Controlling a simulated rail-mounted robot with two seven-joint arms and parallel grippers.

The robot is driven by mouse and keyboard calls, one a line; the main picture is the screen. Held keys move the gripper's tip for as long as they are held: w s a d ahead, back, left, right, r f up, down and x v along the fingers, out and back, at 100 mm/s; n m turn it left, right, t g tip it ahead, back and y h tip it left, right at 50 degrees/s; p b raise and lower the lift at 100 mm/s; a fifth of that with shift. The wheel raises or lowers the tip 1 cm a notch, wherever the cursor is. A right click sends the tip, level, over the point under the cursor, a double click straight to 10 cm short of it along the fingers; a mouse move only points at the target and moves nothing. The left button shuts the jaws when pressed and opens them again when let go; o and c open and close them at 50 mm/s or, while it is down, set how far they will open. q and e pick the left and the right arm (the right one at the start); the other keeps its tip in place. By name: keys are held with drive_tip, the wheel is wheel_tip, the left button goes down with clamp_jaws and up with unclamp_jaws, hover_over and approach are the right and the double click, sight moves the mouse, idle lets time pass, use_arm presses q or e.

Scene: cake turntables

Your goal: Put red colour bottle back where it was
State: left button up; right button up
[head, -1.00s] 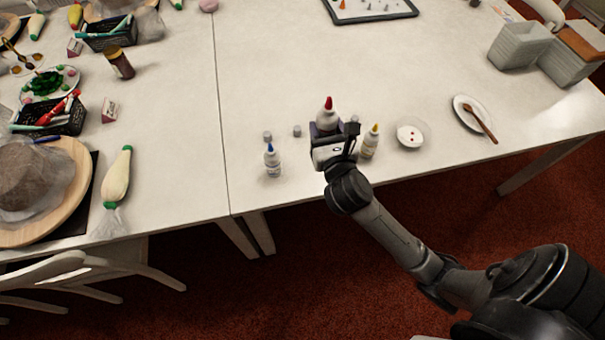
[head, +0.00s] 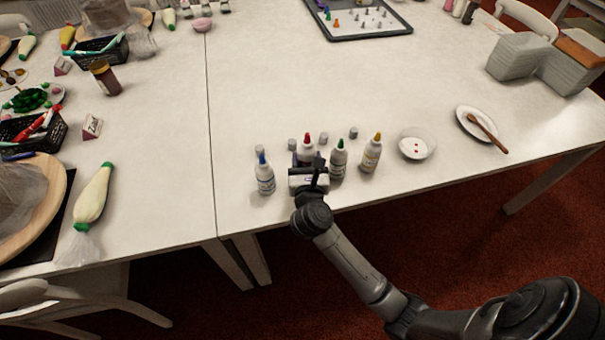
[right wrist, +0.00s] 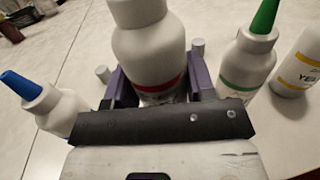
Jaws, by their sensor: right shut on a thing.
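The red colour bottle (head: 306,148) is white with a red tip, and stands upright between the blue and green bottles in the head view. In the right wrist view its white body with a red band (right wrist: 150,50) sits between my purple fingers. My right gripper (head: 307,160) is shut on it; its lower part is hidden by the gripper. The blue-tipped bottle (head: 265,178) is just left, the green-tipped bottle (head: 338,160) just right, and the yellow-tipped bottle (head: 371,154) further right. I cannot tell if the red bottle's base touches the table. My left gripper is not in view.
Several small grey caps (head: 323,138) stand behind the bottles. A white bowl with red dots (head: 417,158) and a plate with a wooden spoon (head: 470,133) lie to the right. The table (head: 290,80) is clear behind the caps.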

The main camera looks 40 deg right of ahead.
drive_tip(key=shift+w+a+f, duration=0.3)
drive_tip(key=shift+w+f, duration=0.1)
drive_tip(key=shift+w, duration=0.1)
drive_tip(key=shift+f+b, duration=1.35)
drive_tip(key=shift+f, duration=0.65)
drive_tip(key=shift+r, duration=0.1)
drive_tip(key=o, duration=0.6)
drive_tip(key=shift+f, duration=0.2)
drive_tip(key=shift+r, duration=0.15)
